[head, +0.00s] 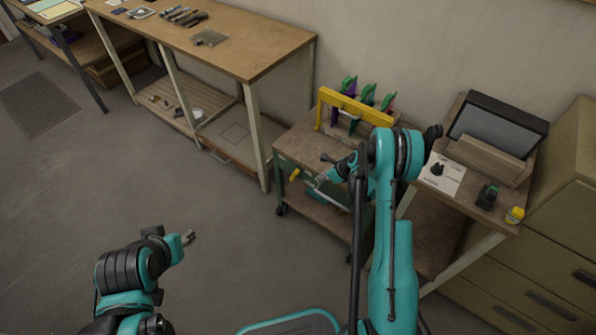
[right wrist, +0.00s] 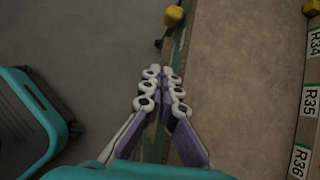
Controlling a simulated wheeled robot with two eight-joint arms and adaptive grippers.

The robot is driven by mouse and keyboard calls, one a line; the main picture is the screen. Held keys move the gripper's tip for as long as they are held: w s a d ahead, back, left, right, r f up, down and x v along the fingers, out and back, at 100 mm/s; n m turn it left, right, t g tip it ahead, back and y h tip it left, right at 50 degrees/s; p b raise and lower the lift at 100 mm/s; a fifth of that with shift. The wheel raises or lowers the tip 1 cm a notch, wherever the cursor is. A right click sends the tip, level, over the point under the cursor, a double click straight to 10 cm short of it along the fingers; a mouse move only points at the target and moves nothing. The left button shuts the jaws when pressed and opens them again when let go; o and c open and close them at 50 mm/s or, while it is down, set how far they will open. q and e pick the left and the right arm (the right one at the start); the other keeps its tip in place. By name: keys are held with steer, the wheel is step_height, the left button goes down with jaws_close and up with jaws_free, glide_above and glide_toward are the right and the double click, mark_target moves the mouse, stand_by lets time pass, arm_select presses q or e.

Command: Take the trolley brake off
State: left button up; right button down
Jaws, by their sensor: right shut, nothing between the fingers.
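The trolley (head: 300,146) stands between the long bench and the side table. It has a brown top, a green frame, a yellow hoop handle (head: 354,106) and small wheels. A yellow knob (head: 294,175) sticks out from its front left side; I take it to be the brake lever. The knob also shows at the top of the right wrist view (right wrist: 173,15). My right gripper (head: 320,182) is shut and empty by the trolley's front edge, right of the knob and apart from it. My left gripper (head: 190,237) hangs over open floor; its fingers are too small to judge.
Green and purple tools (head: 367,94) stand at the trolley's back. A long bench (head: 250,50) is on the left. A side table (head: 475,207) with a grey-screened box (head: 490,133) and a drawer cabinet (head: 560,230) are on the right.

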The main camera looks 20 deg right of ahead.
mark_target(295, 175)
steer(key=shift+w+f, duration=0.1)
steer(key=shift+f, duration=0.25)
steer(key=w+a+f+b, duration=0.1)
steer(key=w+f, duration=0.1)
steer(key=w+a+f+b, duration=0.2)
steer(key=f, duration=0.1)
steer(key=w+a+f+b, duration=0.2)
steer(key=shift+w+a+f, duration=0.1)
steer(key=shift+w+f, duration=0.15)
steer(key=shift+w, duration=0.05)
steer(key=shift+w+a+r, duration=0.3)
steer(key=shift+w+r, duration=0.05)
steer(key=shift+w, duration=0.05)
steer(key=shift+r, duration=0.1)
